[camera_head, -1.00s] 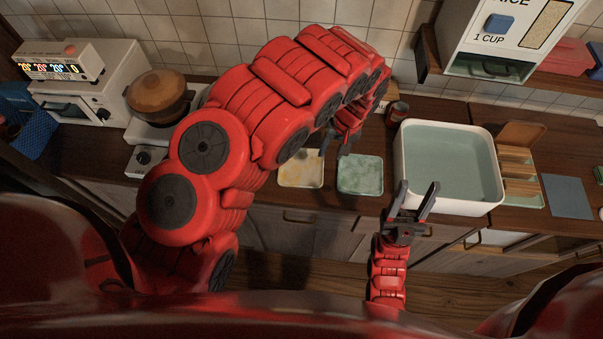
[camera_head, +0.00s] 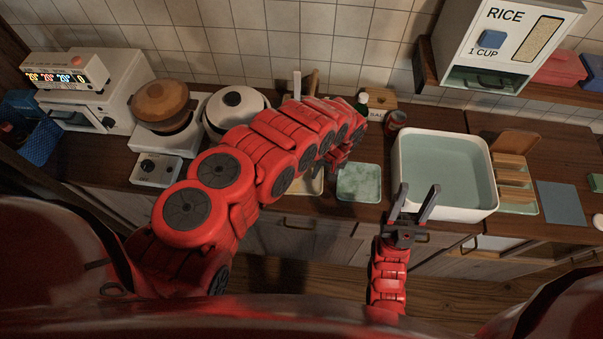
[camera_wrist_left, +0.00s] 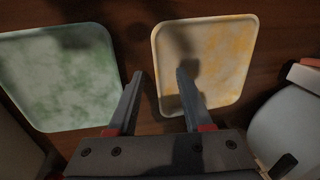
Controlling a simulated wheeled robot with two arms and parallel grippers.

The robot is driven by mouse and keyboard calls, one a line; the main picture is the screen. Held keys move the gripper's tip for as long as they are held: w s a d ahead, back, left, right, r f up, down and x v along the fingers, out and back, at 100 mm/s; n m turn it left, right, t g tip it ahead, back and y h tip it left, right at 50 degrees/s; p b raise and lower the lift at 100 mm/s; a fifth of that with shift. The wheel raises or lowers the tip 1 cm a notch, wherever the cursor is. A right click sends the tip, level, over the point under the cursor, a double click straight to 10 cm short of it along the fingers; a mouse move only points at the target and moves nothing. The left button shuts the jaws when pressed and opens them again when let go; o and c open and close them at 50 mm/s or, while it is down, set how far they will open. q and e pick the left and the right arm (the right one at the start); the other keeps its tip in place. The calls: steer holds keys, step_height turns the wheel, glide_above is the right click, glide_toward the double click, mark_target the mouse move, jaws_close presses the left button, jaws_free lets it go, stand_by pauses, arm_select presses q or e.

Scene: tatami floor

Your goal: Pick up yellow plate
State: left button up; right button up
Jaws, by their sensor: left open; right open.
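The yellow plate (camera_wrist_left: 215,55) is a square dish with rounded corners and mottled yellow glaze, lying flat on the dark wooden counter. In the head view, only part of the yellow plate (camera_head: 308,186) shows behind my left arm. My left gripper (camera_wrist_left: 158,75) is open and empty over the plate's left edge. In the wrist view, one finger overlaps the plate and the other is over the gap beside it. The left gripper (camera_head: 326,172) is partly hidden in the head view. My right gripper (camera_head: 416,190) is open and empty in front of the white basin.
A green plate (camera_head: 360,182) lies just right of the yellow one. A white basin (camera_head: 489,195) stands further right, with a can (camera_head: 396,119) near it. A white lidded pot (camera_head: 236,108) and brown pot (camera_head: 161,101) stand at the left.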

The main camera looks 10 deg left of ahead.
arm_select(q)
steer(key=shift+w+a+f, duration=0.1)
steer(key=shift+f, duration=0.35)
jaws_close()
steer(key=shift+s+a+f, duration=0.1)
steer(key=shift+s+f, duration=0.05)
steer(key=shift+s, duration=0.2)
stand_by(0.9)
